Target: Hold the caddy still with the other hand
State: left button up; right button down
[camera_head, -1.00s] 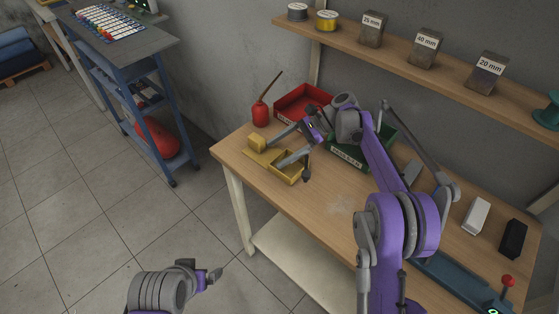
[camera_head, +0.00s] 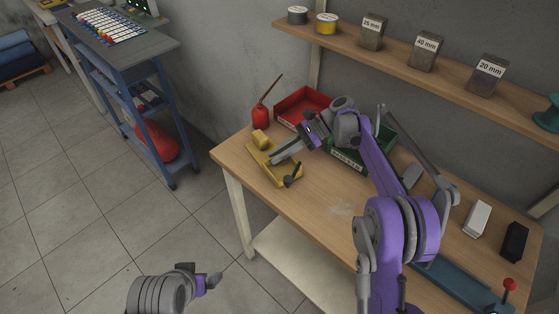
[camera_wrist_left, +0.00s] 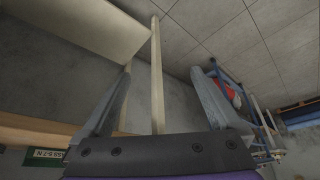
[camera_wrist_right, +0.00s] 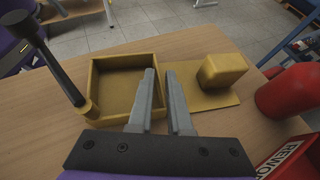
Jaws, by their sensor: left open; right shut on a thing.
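The yellow caddy (camera_head: 268,171) stands on the left end of the wooden bench. In the right wrist view the caddy (camera_wrist_right: 108,63) has an open square box, a flat plate beside it and a yellow block (camera_wrist_right: 222,69) on the plate. A dark rod-like part (camera_wrist_right: 58,70) rises at the box's near left corner. My right gripper (camera_head: 273,160) is shut on the box wall beside the plate; its fingers (camera_wrist_right: 164,90) stand on either side, partly hiding that wall. My left gripper (camera_head: 216,280) is open and empty, low over the floor; its fingers (camera_wrist_left: 162,75) are wide apart.
A red oil can (camera_head: 261,117) and a red bin (camera_head: 299,101) stand behind the caddy. A green bin (camera_head: 347,163) is to its right, partly behind my right arm. The bench front (camera_head: 325,205) is clear. A blue trolley (camera_head: 130,90) stands left.

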pick_arm(q)
jog(key=shift+w+d+r, duration=0.1)
jog(key=shift+d, duration=0.05)
jog(key=c, duration=0.3)
jog(key=w+d+r+m, duration=0.1)
jog(key=d+r+m, duration=0.1)
jog(key=d+r, duration=0.1)
jog(key=w+d+r+m, duration=0.2)
jog(key=d+r, duration=0.1)
jog(key=w+d+r+m, duration=0.1)
jog(key=d+r+m, duration=0.1)
jog(key=r, duration=0.1)
jog(key=shift+w+d+r+t+h, duration=0.2)
jog(key=shift+w+d+t+h, duration=0.1)
jog(key=shift+d+t, duration=0.1)
grip_shut()
jog(key=d+r+m+t+h, duration=0.1)
jog(key=d+r+m, duration=0.4)
jog(key=d+r, duration=0.5)
jog(key=shift+w+r+m, duration=0.4)
jog(key=shift+r, duration=0.2)
jog(key=shift+d, duration=0.1)
